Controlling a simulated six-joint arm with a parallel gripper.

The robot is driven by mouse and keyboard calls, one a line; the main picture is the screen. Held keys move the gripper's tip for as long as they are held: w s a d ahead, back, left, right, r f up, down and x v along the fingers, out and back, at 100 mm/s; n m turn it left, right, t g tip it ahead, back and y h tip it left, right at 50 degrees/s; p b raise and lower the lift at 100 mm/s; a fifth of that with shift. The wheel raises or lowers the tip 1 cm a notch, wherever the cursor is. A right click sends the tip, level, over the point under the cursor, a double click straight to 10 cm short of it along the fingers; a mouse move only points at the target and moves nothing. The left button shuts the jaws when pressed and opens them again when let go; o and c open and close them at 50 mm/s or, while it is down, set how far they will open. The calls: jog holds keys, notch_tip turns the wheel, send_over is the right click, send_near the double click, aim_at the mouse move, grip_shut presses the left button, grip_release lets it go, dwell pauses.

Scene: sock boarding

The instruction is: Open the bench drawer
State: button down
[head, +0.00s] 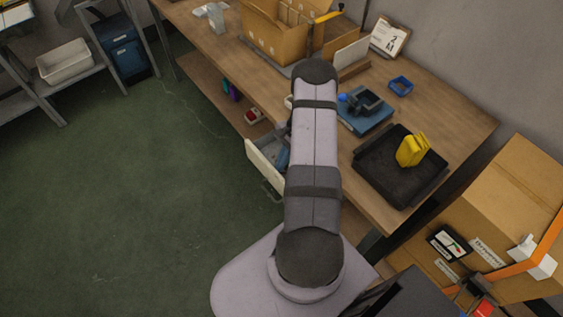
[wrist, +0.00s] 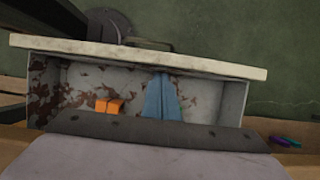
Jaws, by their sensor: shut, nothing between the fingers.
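The bench drawer (head: 258,166) is pulled out from under the wooden bench, its pale front panel and dark handle (head: 272,191) standing over the green floor. In the wrist view the drawer front (wrist: 205,66) crosses the upper part, with the handle (wrist: 150,44) beyond it.
Large boxes (head: 515,185) stand at the right. The green floor (head: 130,190) left of the drawer is clear.

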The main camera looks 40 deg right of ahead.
jog(key=a, duration=0.8)
jog(key=shift+a+p, duration=0.3)
jog(key=shift+p, duration=0.1)
jog(key=p+v, duration=0.6)
jog(key=v, duration=0.4)
